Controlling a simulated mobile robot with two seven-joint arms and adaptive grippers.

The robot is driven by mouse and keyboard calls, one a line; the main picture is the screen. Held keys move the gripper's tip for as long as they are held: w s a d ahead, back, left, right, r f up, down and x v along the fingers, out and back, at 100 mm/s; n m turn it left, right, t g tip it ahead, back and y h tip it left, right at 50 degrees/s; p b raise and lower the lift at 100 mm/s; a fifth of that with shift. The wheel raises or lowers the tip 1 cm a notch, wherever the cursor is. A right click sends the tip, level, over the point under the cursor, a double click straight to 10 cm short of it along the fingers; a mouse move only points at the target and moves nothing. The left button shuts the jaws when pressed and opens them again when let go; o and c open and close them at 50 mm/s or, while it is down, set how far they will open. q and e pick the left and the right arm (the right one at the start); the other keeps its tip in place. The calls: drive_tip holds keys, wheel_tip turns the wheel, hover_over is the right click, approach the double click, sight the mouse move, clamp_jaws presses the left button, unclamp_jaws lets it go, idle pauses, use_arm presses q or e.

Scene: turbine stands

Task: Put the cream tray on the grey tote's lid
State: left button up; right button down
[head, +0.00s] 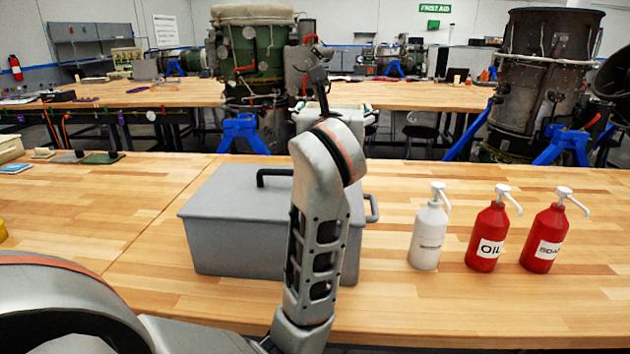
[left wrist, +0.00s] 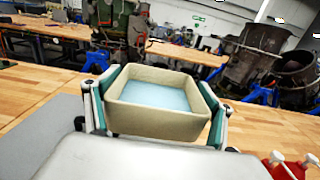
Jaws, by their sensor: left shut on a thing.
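The cream tray (left wrist: 150,120) is an open, beige box with a pale blue inside floor. In the left wrist view it sits upright between the fingers of my left gripper (left wrist: 157,92), which is shut on it by its sides. The grey tote (head: 235,240) stands on the near bench in the head view, its lid on and a dark handle on top. My left arm rises in front of the tote and hides its right part. A grey surface, likely the tote's lid (left wrist: 55,125), shows at lower left in the wrist view. My right gripper is not in view.
A white pump bottle (head: 429,238) and two red pump bottles, one marked OIL (head: 487,238) and another (head: 543,240), stand right of the tote. The bench (head: 130,225) left of the tote is mostly clear. Turbine stands and another bench are behind.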

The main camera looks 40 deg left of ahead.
use_arm(q)
wheel_tip(320, 180, down, 12)
drive_tip(key=shift+f+b, duration=0.1)
drive_tip(key=shift+b, duration=1.1)
wheel_tip(320, 180, down, 4)
drive_tip(key=shift+r+b, duration=0.25)
drive_tip(key=shift+b, duration=0.2)
drive_tip(key=shift+f, duration=0.15)
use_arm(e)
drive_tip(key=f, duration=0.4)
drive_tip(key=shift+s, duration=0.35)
use_arm(q)
drive_tip(key=o, duration=1.2)
drive_tip(key=shift+f, duration=0.15)
drive_tip(key=o, duration=0.4)
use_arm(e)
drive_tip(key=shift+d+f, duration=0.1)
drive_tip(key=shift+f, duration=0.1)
